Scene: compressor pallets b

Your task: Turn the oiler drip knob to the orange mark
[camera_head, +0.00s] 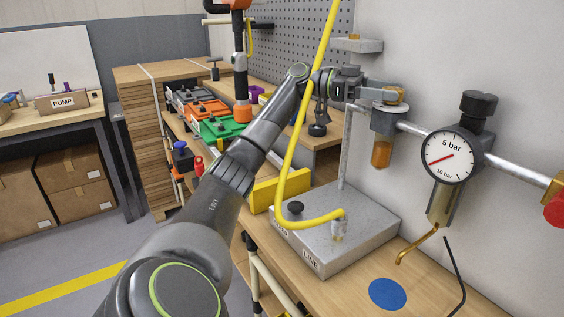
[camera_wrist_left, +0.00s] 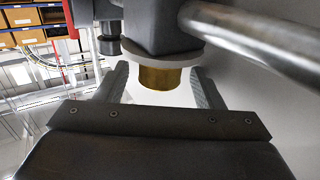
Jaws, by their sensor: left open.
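The oiler (camera_head: 383,122) hangs on the wall pipe, with an amber bowl below its grey body. A brass drip knob (camera_head: 397,92) sits on its top, partly hidden by my gripper. My left gripper (camera_head: 390,97) is open and level at the knob. In the left wrist view the brass knob (camera_wrist_left: 160,78) stands between the two spread fingers (camera_wrist_left: 162,92), below a pale collar (camera_wrist_left: 150,62) and the dark body. Pale gaps show on both sides of the knob, so I see no grip on it. I cannot make out the orange mark. My right gripper is not in view.
A pressure gauge (camera_head: 449,156) with a black-capped regulator (camera_head: 478,106) stands right of the oiler on the pipe (camera_head: 411,128). A yellow hose (camera_head: 286,160) passes in front of my left arm to a grey block (camera_head: 335,243). A blue disc (camera_head: 387,294) lies on the bench.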

